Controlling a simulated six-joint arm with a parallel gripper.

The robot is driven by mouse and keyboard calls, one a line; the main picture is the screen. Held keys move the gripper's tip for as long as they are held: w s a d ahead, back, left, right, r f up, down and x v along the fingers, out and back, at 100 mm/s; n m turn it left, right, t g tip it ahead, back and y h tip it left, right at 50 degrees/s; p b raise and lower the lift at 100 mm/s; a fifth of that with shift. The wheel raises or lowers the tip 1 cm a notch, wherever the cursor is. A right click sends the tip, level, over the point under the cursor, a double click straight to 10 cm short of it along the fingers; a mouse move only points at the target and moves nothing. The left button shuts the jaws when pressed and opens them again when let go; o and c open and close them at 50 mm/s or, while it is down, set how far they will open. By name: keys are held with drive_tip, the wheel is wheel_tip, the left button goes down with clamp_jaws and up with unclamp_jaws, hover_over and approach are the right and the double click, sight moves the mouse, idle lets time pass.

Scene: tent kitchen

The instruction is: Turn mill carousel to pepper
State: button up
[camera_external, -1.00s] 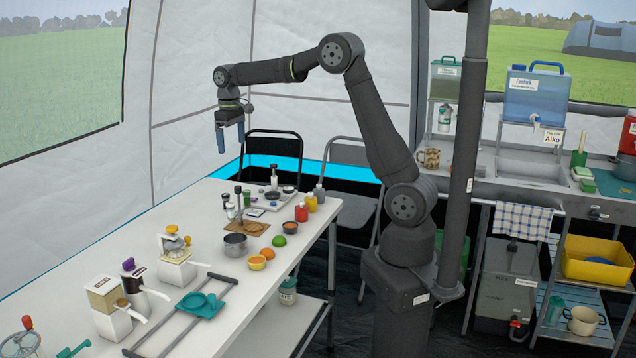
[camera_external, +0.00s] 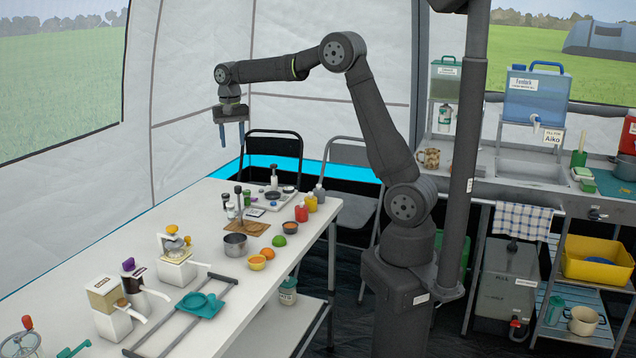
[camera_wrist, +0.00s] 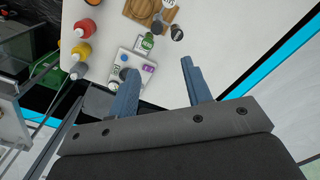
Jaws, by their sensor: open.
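My gripper (camera_external: 231,140) hangs pointing down, high above the far end of the white table, open and empty. In the wrist view its fingers (camera_wrist: 160,70) are spread apart.
Red (camera_external: 301,212), yellow (camera_external: 311,203) and grey bottles stand at the table's right edge. A wooden board (camera_external: 262,227), a metal pot (camera_external: 235,245), fruit and several dispensers (camera_external: 178,268) stand nearer. A chair (camera_external: 275,150) is behind. The air around my gripper is clear.

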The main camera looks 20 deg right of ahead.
drive_tip(key=f+m, duration=0.5)
drive_tip(key=m, duration=0.1)
drive_tip(key=f+m, duration=1.1)
drive_tip(key=shift+s+d+m, duration=0.25)
drive_tip(key=shift+s+m, duration=0.05)
drive_tip(key=shift+s, duration=0.05)
clamp_jaws()
